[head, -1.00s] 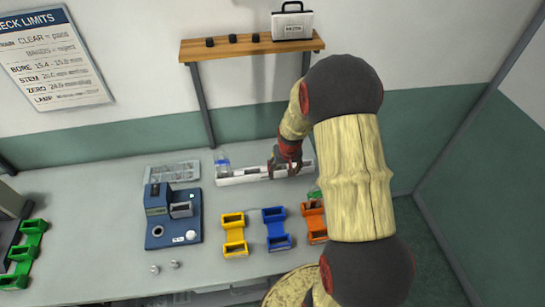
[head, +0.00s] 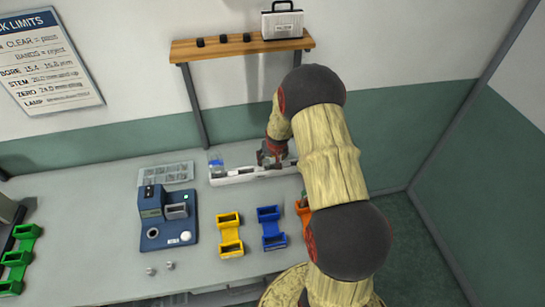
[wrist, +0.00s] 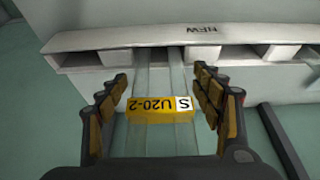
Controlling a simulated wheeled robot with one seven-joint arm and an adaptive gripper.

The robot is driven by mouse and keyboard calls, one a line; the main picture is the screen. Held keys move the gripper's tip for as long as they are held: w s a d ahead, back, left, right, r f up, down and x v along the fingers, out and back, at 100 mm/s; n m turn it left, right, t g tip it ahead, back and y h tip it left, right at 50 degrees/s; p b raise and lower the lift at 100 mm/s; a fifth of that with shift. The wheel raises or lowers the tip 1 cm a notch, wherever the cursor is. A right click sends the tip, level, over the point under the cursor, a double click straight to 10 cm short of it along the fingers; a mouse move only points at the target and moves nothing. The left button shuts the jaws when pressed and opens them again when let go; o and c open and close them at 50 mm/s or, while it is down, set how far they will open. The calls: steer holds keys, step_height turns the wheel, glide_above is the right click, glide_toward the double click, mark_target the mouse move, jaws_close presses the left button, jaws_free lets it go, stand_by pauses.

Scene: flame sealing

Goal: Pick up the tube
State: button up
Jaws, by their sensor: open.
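A clear glass tube (wrist: 158,75) with a yellow label (wrist: 158,106) reading "U20-2" and a white "S" patch shows in the wrist view. It runs from the white rack marked "NEW" (wrist: 140,38) down between my fingers. My gripper (wrist: 161,78) is open, with one finger on each side of the tube and gaps visible on both sides. The tube's lower end is hidden by the gripper body. In the head view my gripper (head: 271,157) is at the white rack (head: 232,178) near the back of the bench; the tube there is hidden or too small to tell.
A bluish clear item (head: 216,166) is at the rack's left end. A blue device (head: 165,222) and yellow (head: 230,235), blue (head: 271,228) and partly hidden orange (head: 303,210) holders stand in front. A wooden shelf (head: 240,48) is above. Bench around the two small pegs (head: 160,268) is mostly clear.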

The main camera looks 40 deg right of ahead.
steer(key=shift+c, duration=1.3)
steer(key=c, duration=1.1)
